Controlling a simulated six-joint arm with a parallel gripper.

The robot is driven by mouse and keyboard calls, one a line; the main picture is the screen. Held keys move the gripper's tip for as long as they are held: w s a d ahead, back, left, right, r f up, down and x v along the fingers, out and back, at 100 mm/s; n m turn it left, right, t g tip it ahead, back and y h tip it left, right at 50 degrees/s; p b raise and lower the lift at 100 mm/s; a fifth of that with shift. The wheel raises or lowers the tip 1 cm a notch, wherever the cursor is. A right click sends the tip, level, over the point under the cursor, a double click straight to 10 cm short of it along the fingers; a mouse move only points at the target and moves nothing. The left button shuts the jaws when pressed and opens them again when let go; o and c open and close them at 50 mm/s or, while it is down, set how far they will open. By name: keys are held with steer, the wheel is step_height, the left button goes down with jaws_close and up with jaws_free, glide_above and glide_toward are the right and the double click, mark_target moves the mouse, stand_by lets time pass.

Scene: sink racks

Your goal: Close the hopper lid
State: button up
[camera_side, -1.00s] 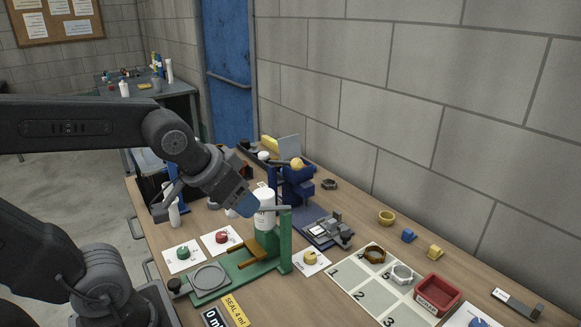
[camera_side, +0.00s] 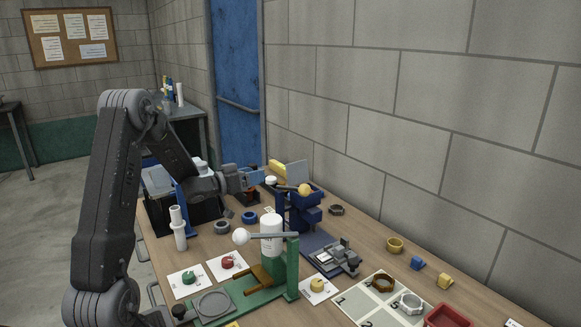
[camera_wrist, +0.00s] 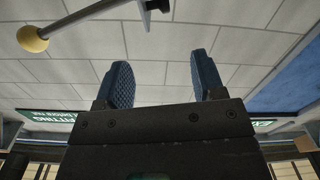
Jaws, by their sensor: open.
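A thin grey panel (camera_side: 297,174) stands raised at the back of the bench. It may be the hopper lid, but I cannot tell for sure; any hopper body below it is largely hidden. My gripper (camera_side: 258,179) is at the back of the bench, left of the panel and apart from it. In the wrist view my gripper's two blue fingertips (camera_wrist: 161,82) are spread with nothing between them. A metal rod with a yellow ball (camera_wrist: 32,39) crosses the upper left of that view, clear of the fingers.
A blue device (camera_side: 305,212) with a yellow ball on top stands right of my gripper. A block wall borders the right side.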

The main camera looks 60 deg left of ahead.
mark_target(291, 166)
steer(key=w, duration=1.3)
steer(key=shift+w+f, duration=0.1)
steer(key=shift+w, duration=0.2)
